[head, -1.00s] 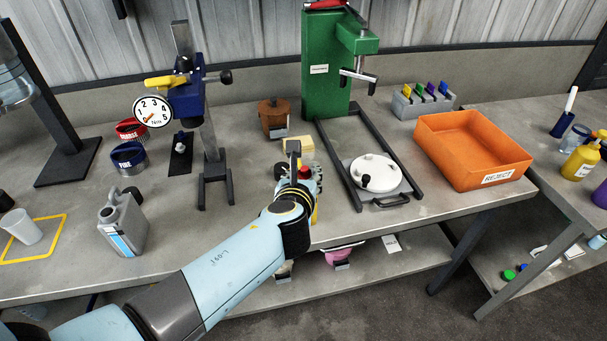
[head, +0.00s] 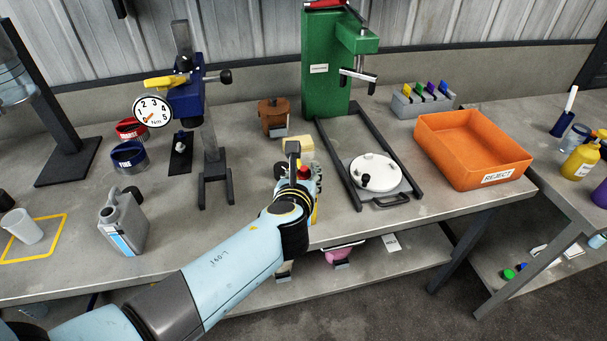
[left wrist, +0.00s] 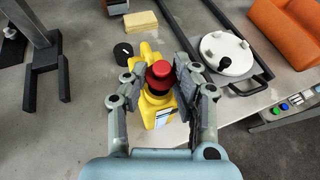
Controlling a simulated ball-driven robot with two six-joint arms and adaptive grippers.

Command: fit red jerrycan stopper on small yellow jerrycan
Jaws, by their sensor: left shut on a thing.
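My left gripper (left wrist: 160,72) is shut on the red stopper (left wrist: 160,70), which has a dark lower part. In the left wrist view the stopper is in front of the small yellow jerrycan (left wrist: 147,113), overlapping its top. I cannot tell whether the stopper touches the jerrycan's neck. The jerrycan stands on the bench near its front edge. In the head view my left gripper (head: 296,172) hides most of the jerrycan, and a little of the red stopper (head: 304,172) shows. My right gripper is not in view.
A black round piece (left wrist: 123,52) lies beside the jerrycan, with a yellow sponge-like block (left wrist: 141,21) behind. A white disc (head: 375,172) sits in a dark frame to the right. An orange reject bin (head: 470,135) is further right. A grey jerrycan (head: 122,225) stands left.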

